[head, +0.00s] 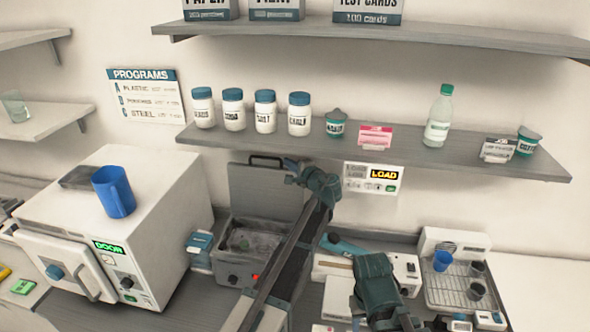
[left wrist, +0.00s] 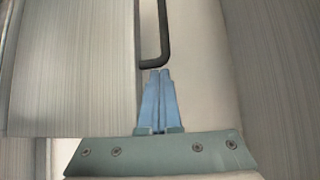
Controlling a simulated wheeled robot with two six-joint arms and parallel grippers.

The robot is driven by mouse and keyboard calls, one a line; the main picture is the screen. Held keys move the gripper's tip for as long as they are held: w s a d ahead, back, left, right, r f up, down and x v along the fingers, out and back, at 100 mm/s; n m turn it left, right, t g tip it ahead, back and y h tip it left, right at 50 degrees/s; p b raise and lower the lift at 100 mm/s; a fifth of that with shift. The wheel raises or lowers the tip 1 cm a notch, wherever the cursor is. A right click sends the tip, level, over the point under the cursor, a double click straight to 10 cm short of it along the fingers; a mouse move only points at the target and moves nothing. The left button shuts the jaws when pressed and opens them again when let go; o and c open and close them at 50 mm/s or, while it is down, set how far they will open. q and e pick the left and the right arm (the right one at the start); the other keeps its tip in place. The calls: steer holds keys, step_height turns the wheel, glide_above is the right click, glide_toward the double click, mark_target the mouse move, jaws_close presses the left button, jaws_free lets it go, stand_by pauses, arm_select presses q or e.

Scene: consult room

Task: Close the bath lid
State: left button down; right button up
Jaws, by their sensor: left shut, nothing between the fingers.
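The bath (head: 233,268) is a grey metal box on the counter with its inside showing. Its grey lid (head: 262,190) stands upright at the back, open, with a black handle (head: 265,157) along its top edge. My left gripper (head: 288,164) is at the upper right of the lid, beside the handle. In the left wrist view its blue fingers (left wrist: 160,72) are shut and empty, with tips close to the bend of the black handle (left wrist: 164,45). I cannot tell whether they touch it.
A white oven-like machine (head: 145,225) with a blue mug (head: 114,192) on top stands left of the bath. A shelf (head: 400,155) with jars runs above the lid. A drying rack (head: 455,295) with cups is at right.

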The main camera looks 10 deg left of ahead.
arm_select(q)
steer(key=shift+w+a+f, duration=0.1)
steer(key=shift+w+a, duration=0.2)
steer(key=shift+a, duration=0.05)
steer(key=shift+s, duration=0.1)
